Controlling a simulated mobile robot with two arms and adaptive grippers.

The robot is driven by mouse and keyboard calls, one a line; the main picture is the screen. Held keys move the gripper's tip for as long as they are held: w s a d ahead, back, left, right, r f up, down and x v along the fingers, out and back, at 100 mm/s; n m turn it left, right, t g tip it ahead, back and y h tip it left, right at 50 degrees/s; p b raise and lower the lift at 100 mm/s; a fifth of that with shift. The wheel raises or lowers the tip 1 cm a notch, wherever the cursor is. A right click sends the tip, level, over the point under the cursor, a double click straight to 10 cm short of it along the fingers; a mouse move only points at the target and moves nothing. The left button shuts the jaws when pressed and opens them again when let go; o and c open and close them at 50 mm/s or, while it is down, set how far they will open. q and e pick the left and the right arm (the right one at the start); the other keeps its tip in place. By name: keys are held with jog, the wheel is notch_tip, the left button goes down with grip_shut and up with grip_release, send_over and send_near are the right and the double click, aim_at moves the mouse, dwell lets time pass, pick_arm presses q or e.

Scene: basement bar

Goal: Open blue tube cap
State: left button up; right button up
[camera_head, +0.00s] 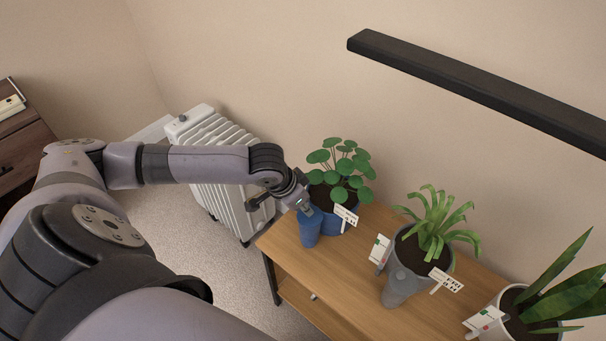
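A blue pot (334,224) with a round-leaved green plant stands at the left end of a wooden shelf table. A blue tube (309,230) stands upright on the pot's front-left side. My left gripper (299,204) is at the top of this tube, and its wrist and fingers cover the tube's upper end. Whether the cap is shut or lifted is hidden, and I cannot tell whether the fingers touch it. The finger gap is too small and dark to judge. My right gripper is out of view.
The wooden table (345,278) also holds a grey pot (402,284) with a side tube and a white pot (515,325), both planted. White label cards stick up by the pots. A white radiator (222,208) stands left; a black wall bar (470,85) runs above.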

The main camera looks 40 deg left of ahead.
pick_arm(q)
grip_shut()
